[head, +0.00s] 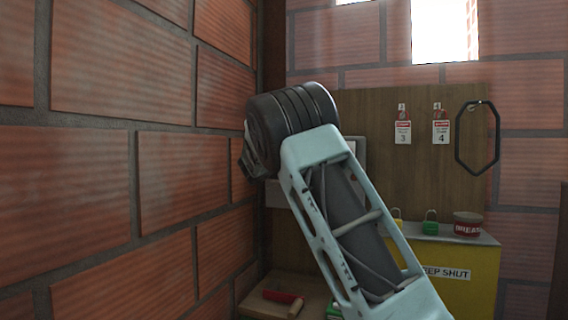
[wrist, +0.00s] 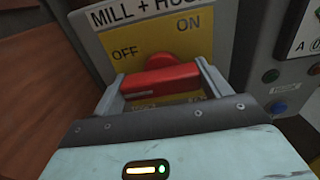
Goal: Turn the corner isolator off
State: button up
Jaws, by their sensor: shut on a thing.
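The corner isolator shows in the wrist view as a yellow plate (wrist: 105,45) headed "MILL + HO…", with ON at upper right and OFF at left. Its red handle (wrist: 160,80) lies nearly level across the picture, with a rounded red part rising behind it. My gripper (wrist: 161,82) is shut on the red handle, a finger at each end of it. The lower plate is partly covered by the handle and gripper, and I cannot tell which mark the handle points to. In the head view my arm hides the gripper and most of the isolator.
A brick wall (head: 95,190) runs close on the left. A grey panel with buttons (wrist: 278,108) stands right of the isolator. Behind my arm are a wooden board (head: 385,110) with tags, a yellow cabinet (head: 470,295) bearing padlocks and a red tin (head: 468,225), and a low shelf (head: 262,302).

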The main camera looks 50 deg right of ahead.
jog(key=shift+f, duration=0.15)
jog(key=o, duration=1)
jog(key=shift+a, duration=0.1)
jog(key=b+v, duration=0.3)
jog(key=v, duration=1.4)
jog(key=shift+s+a+b, duration=0.1)
jog(key=shift+a+b, duration=0.05)
jog(key=shift+b, duration=0.25)
